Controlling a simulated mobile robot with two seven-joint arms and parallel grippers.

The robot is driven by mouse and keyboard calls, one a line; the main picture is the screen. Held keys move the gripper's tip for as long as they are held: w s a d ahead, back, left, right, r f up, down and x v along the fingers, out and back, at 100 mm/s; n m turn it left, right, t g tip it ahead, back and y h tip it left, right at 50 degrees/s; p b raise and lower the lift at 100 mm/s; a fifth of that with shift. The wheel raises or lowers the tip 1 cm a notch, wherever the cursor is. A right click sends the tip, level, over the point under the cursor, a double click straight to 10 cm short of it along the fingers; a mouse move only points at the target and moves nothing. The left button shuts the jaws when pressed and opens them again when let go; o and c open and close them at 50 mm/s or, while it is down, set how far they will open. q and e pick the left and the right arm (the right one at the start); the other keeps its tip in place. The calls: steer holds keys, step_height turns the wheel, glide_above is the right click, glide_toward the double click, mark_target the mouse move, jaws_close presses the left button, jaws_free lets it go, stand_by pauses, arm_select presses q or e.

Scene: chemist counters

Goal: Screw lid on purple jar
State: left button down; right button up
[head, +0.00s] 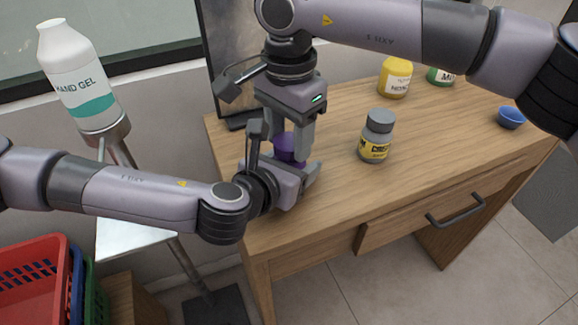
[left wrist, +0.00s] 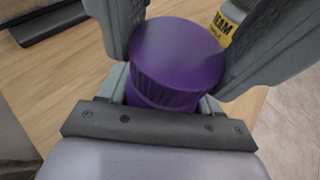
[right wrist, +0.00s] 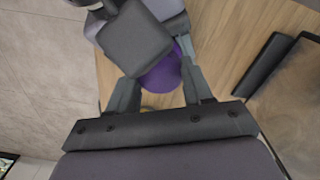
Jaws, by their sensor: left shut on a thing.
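The purple jar (left wrist: 160,95) stands upright at the left end of the wooden counter, mostly hidden in the head view. Its purple lid (left wrist: 178,50) sits on top, with a ribbed side; I cannot tell how tight it is. My left gripper (head: 292,180) is shut on the jar from the front, with a finger on each side in the left wrist view. My right gripper (head: 288,146) points down from above at the jar. Its fingers are apart, with purple (right wrist: 162,76) showing between their tips; whether they touch it is unclear.
A grey jar with a yellow label (head: 376,138) stands on the counter right of my grippers. A yellow jar (head: 395,78), a green jar (head: 440,75) and a blue bowl (head: 511,117) are farther back. A dark screen (head: 232,60) stands behind. The counter's front middle is clear.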

steer(key=shift+m, duration=1.6)
steer(key=o, duration=1.2)
steer(key=shift+c, duration=0.2)
steer(key=shift+r, duration=2.3)
steer(key=shift+c, duration=0.4)
steer(key=shift+r, duration=0.1)
